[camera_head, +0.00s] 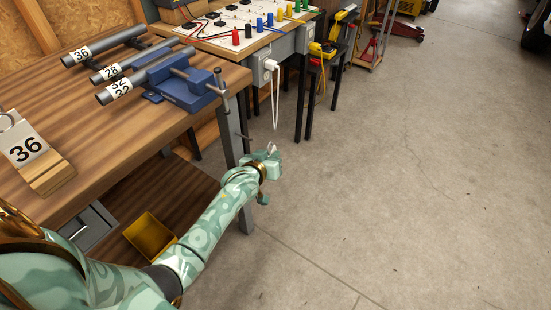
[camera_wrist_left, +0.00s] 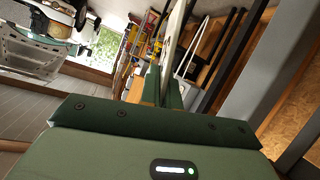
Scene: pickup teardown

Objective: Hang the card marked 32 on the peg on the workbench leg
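My left gripper (camera_head: 268,158) is beside the workbench leg (camera_head: 229,132), to its right. In the left wrist view a thin white card (camera_wrist_left: 177,35) stands edge-on between the green fingers (camera_wrist_left: 172,95), which are shut on it. Its number is hidden. In the head view only a small pale loop (camera_head: 272,147) shows at the fingertips. A thin dark peg (camera_head: 244,136) sticks out from the leg, just up and left of the gripper, apart from it. My right gripper is not in view.
On the workbench (camera_head: 110,120) are a blue vise (camera_head: 185,88), tubes labelled 36, 28 and 32, and a 36 card (camera_head: 24,146) on a wooden block (camera_head: 50,176). A white cable (camera_head: 276,100) hangs behind the gripper. A yellow bin (camera_head: 150,235) sits below. The floor at right is free.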

